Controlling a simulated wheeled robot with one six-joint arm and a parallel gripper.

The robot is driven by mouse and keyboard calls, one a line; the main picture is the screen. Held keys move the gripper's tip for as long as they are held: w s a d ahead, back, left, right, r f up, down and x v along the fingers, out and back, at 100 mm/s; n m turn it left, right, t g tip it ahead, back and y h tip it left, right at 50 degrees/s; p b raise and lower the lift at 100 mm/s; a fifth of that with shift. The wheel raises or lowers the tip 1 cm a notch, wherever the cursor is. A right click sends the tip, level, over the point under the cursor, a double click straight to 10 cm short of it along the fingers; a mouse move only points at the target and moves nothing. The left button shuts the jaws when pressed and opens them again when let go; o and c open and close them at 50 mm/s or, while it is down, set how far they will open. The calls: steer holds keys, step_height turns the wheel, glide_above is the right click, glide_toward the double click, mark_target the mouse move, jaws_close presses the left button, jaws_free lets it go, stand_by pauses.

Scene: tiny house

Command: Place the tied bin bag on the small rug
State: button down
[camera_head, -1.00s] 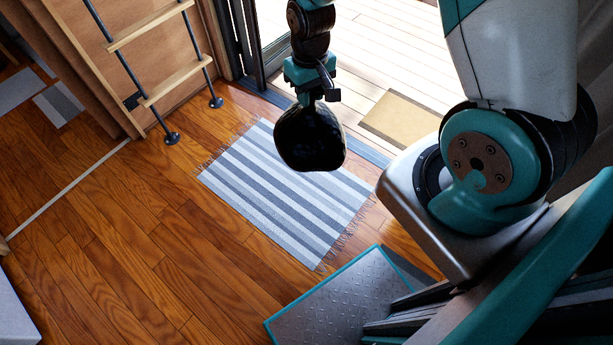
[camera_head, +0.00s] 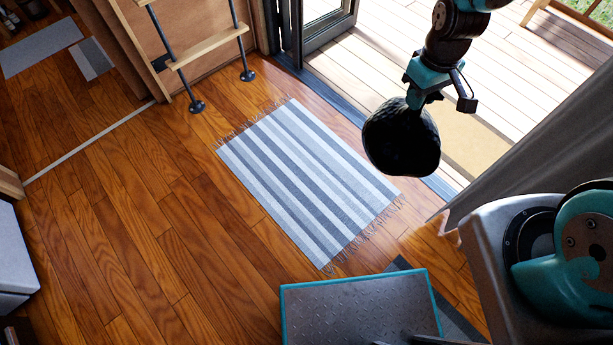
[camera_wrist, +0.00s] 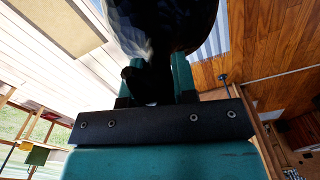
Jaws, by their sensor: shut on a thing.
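The tied bin bag (camera_head: 400,140) is black and rounded, and hangs from my gripper (camera_head: 424,97). My gripper is shut on its top. In the wrist view the bag (camera_wrist: 165,25) fills the top middle, beyond the gripper's dark bar. The small rug (camera_head: 305,180) is striped grey-blue and white with fringed ends, flat on the wooden floor. In the head view the bag appears beyond the rug's right side, overlapping its upper right edge at most slightly. The bag looks raised above the floor; its exact height I cannot tell. The rug also shows partly in the wrist view (camera_wrist: 215,40).
A doorway to a light deck (camera_head: 370,70) with a tan mat (camera_head: 470,140) is at the upper right. A ladder (camera_head: 210,50) stands at the upper left. A grey curtain (camera_head: 530,135) hangs at the right. Wooden floor (camera_head: 170,230) left of the rug is clear.

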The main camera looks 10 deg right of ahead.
mark_target(381, 145)
steer(key=a+f+n+b, duration=0.1)
steer(key=f+n+b, duration=0.2)
steer(key=f+b, duration=0.3)
steer(key=a+f+n+b, duration=0.1)
steer(key=f+n+b, duration=0.3)
steer(key=f+b, duration=0.2)
steer(key=a+f+n+b, duration=0.2)
steer(key=f+n+b, duration=0.1)
steer(key=f+b, duration=0.3)
steer(key=shift+w+n+b, duration=0.1)
steer(key=shift+n+b, duration=0.2)
steer(key=shift+b, duration=0.1)
steer(key=a+f+n+b, duration=0.2)
steer(key=f+n+b, duration=0.3)
steer(key=f+b, duration=0.9)
steer(key=a+f+n+b, duration=0.2)
steer(key=f+n+b, duration=0.3)
steer(key=f+b, duration=1)
step_height(381, 145, down, 6)
steer(key=shift+s+r, duration=0.2)
steer(key=shift+s, duration=0.1)
steer(key=shift+f, duration=0.1)
steer(key=c, duration=1.3)
jaws_free()
steer(key=shift+f, duration=0.1)
steer(key=o, duration=0.4)
